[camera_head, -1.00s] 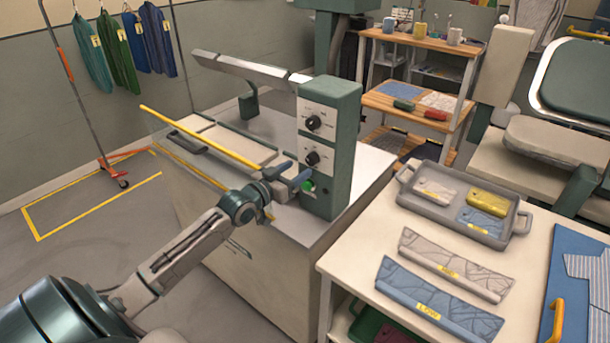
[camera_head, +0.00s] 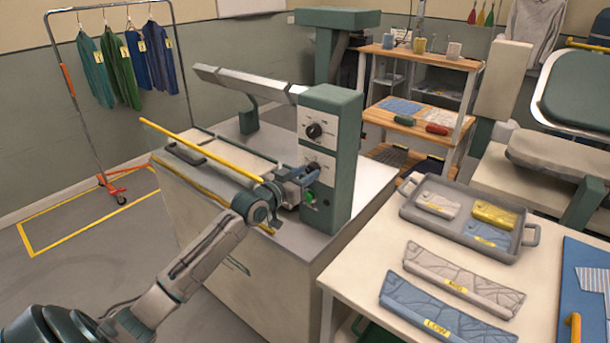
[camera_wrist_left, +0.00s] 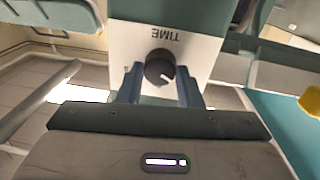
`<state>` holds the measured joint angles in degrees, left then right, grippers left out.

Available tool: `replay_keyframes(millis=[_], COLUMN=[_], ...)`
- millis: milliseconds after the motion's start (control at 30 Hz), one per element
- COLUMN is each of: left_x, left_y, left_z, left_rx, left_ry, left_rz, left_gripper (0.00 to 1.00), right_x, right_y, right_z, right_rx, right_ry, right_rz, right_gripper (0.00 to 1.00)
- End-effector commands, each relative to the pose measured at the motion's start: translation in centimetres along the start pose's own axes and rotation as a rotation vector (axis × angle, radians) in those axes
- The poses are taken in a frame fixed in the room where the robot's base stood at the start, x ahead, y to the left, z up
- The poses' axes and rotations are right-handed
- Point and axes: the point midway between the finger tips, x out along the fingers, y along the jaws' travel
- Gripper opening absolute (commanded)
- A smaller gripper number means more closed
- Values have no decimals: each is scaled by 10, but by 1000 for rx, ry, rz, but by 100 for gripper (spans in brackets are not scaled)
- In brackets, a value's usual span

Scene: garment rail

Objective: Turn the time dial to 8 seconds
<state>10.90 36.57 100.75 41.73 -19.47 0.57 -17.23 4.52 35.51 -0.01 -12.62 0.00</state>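The time dial (camera_wrist_left: 160,68) is a round black knob with a white mark, on a pale panel lettered TIME, which appears upside down in the left wrist view. The mark points to the lower right there; no seconds scale is readable. In the head view it is the lower knob (camera_head: 312,168) on the green control box (camera_head: 344,150), partly behind my gripper. My left gripper (camera_head: 308,174) is at the panel. Its blue fingers (camera_wrist_left: 160,76) are open, one on each side of the knob, with a small gap visible. My right gripper is not in view.
A second black knob (camera_head: 314,131) sits above, and a green button (camera_head: 308,197) below. A yellow bar (camera_head: 200,150) runs left of the box. A grey tray (camera_head: 460,246) and LOW and MID pads lie on the right-hand table (camera_head: 350,270).

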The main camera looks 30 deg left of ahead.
Motion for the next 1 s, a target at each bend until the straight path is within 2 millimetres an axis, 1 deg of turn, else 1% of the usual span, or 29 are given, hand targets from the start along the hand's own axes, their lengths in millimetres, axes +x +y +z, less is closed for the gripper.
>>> replay_keyframes(millis=[267, 467, 667, 800, 1000], left_x=[0, 0, 0, 0, 0], left_y=[0, 0, 0, 0, 0], left_z=[1, 3, 5, 4, 3], left_rx=[13, 84, 227, 357, 546], left_ry=[-1, -4, -13, -20, -32], left_rz=[0, 1, 1, 0, -1], left_gripper=[9, 9, 10, 10, 10], right_x=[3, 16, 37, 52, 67], right_y=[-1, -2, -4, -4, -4], right_z=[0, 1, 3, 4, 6], right_rx=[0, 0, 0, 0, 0], right_ry=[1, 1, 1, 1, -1], right_rz=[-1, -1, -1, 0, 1], right_gripper=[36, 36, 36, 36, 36])
